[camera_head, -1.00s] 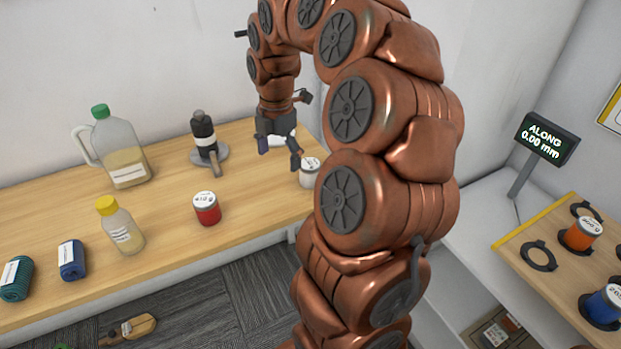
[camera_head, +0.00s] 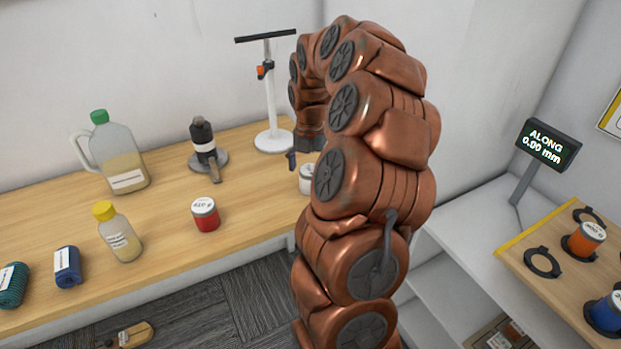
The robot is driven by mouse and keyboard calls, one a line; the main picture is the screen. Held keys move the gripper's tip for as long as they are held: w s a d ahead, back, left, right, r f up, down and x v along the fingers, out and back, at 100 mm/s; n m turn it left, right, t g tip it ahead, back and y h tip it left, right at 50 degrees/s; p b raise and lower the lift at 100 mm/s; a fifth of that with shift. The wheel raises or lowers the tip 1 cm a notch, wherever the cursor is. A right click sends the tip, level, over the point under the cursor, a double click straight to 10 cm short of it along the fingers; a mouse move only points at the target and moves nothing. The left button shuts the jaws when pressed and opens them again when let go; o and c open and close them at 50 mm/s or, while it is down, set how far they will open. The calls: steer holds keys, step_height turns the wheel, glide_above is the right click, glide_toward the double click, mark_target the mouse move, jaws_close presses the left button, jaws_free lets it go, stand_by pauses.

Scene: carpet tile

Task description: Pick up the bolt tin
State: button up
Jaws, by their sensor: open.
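Several small tins with pale lids are in view; I cannot read which one is the bolt tin. A white tin (camera_head: 306,182) stands on the wooden bench near its right end, partly hidden by my arm. A red tin (camera_head: 206,217) stands upright nearer the front edge. An orange tin (camera_head: 584,240) and a blue tin (camera_head: 606,311) are on the board at the right. My gripper (camera_head: 304,160) is open and points down just above or behind the white tin. One finger shows; the rest is hidden behind my arm.
A display (camera_head: 547,144) reads "ALONG 0.00 mm".

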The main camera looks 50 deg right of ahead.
mark_target(310, 170)
step_height(310, 170, down, 3)
steer(key=shift+f, duration=0.15)
steer(key=c, duration=1.4)
